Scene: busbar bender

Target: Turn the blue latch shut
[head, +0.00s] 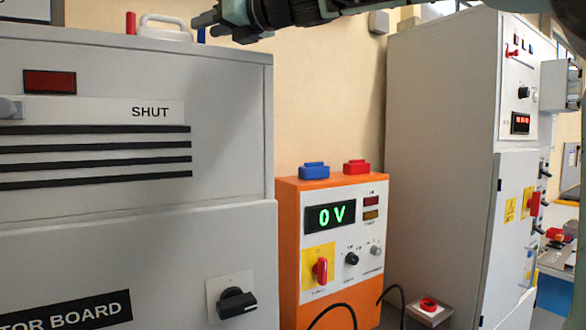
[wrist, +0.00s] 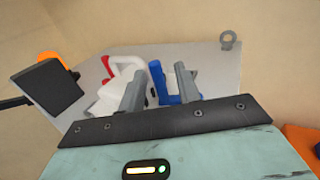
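The blue latch (wrist: 158,80) stands on top of the grey cabinet, its upright part showing between my two fingers in the wrist view. In the head view only a short blue piece of the latch (head: 201,35) shows, just below my fingertips. My gripper (wrist: 160,88) has its fingers apart, with a visible gap on the latch's left side; I cannot tell whether the right finger touches it. My gripper also shows in the head view (head: 207,20), reaching in from the right over the cabinet top.
A white handle (head: 165,30) and a red latch (head: 130,22) stand left of the blue latch on the cabinet (head: 225,110). A lifting eye (wrist: 227,40) sits at the top's far corner. An orange unit (head: 288,240) and a tall grey cabinet (head: 440,150) stand to the right.

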